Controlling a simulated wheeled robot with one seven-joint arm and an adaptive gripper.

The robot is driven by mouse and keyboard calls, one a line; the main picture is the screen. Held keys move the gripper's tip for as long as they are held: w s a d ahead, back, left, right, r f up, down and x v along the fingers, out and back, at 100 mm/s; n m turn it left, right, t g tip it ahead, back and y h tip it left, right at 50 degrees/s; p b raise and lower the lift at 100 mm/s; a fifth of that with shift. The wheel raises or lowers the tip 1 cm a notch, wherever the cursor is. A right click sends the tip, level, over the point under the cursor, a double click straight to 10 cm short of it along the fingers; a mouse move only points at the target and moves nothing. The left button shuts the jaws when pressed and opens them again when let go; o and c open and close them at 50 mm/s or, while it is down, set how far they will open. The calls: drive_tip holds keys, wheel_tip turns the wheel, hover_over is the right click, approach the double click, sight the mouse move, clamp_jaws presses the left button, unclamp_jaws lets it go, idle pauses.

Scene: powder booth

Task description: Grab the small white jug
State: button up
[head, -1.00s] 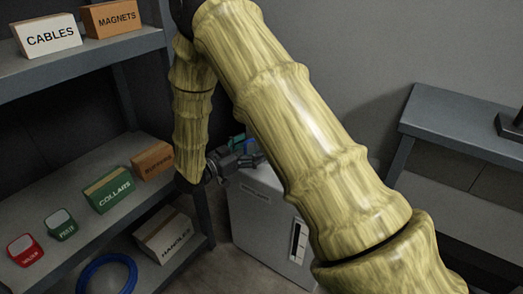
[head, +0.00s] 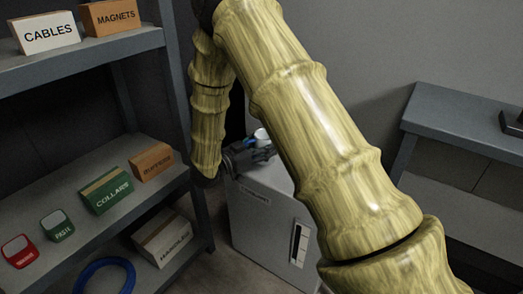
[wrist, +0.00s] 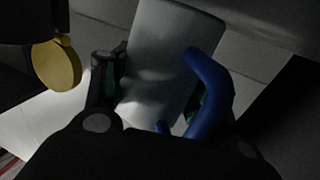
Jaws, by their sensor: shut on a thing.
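The small jug (wrist: 172,55) fills the middle of the wrist view. It has a smooth pale body, grey in the shade, and a curved blue handle (wrist: 212,85) on its right side. My gripper (wrist: 152,88) is shut on it, with one dark finger on each side of the body. In the head view my gripper (head: 250,154) is over the white cabinet, partly behind my arm. A small white and blue part of the jug (head: 262,135) shows there. The head view does not show whether the jug touches the cabinet top.
The white cabinet (head: 265,225) stands on the floor below my gripper. A shelf unit at left holds labelled boxes, among them a green COLLARS box (head: 107,191), and a blue ring (head: 104,274). A grey bench (head: 465,125) is at right. A yellow disc (wrist: 57,63) is at left in the wrist view.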

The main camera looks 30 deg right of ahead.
sight(257, 140)
drive_tip(key=shift+r, duration=0.2)
drive_tip(key=shift+r+p, duration=0.75)
drive_tip(key=shift+r, duration=0.55)
drive_tip(key=s+a+r+p, duration=0.2)
drive_tip(key=s+a, duration=0.4)
drive_tip(key=s, duration=0.8)
drive_tip(key=shift+s+a+p, duration=0.2)
drive_tip(key=shift+s+p, duration=0.05)
drive_tip(key=shift+p, duration=0.6)
idle(0.8)
